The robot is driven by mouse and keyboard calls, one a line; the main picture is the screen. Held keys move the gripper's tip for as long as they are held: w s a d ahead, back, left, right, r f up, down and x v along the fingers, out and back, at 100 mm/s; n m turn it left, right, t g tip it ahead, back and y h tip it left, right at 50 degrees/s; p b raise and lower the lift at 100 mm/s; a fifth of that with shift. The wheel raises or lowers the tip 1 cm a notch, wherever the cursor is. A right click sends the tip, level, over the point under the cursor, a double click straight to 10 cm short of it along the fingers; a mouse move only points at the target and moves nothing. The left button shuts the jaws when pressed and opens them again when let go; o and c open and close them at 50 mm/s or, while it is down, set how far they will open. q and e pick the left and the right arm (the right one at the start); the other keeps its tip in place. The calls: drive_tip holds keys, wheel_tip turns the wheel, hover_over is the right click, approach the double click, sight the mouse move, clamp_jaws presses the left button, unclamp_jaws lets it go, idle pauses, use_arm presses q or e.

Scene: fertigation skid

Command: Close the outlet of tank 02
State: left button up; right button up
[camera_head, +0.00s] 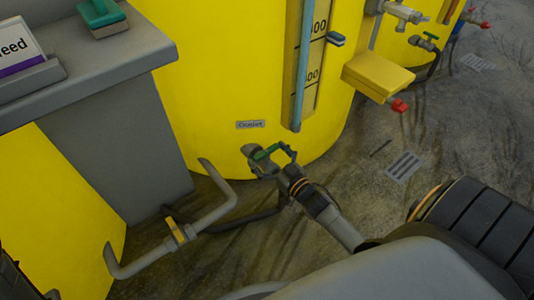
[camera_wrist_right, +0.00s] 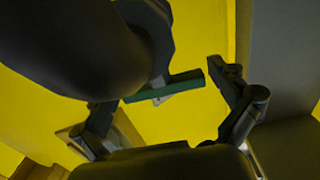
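A yellow tank (camera_head: 215,80) stands in the middle of the head view, with a small label (camera_head: 250,124) low on its wall that seems to read "Outlet". Its tank number is not visible. Below the label is a valve with a green handle (camera_head: 268,152). My right gripper (camera_head: 276,164) is at this valve, reaching in from the lower right. In the right wrist view, its two dark fingers (camera_wrist_right: 165,100) stand apart, with the green handle (camera_wrist_right: 186,81) between them. Contact cannot be made out. A large dark shape covers the upper left there. My left gripper is not in view.
A grey ledge (camera_head: 95,70) with a sign and a green object (camera_head: 102,17) stands at left. A grey pipe (camera_head: 207,220) runs near the floor, left of the valve. A yellow box (camera_head: 377,76) with a red knob juts out at right. The floor around the drain (camera_head: 403,166) is clear.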

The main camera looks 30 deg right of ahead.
drive_tip(key=shift+s, duration=0.1)
drive_tip(key=s, duration=1.1)
drive_tip(key=shift+s+d, duration=0.35)
drive_tip(key=shift+s, duration=0.05)
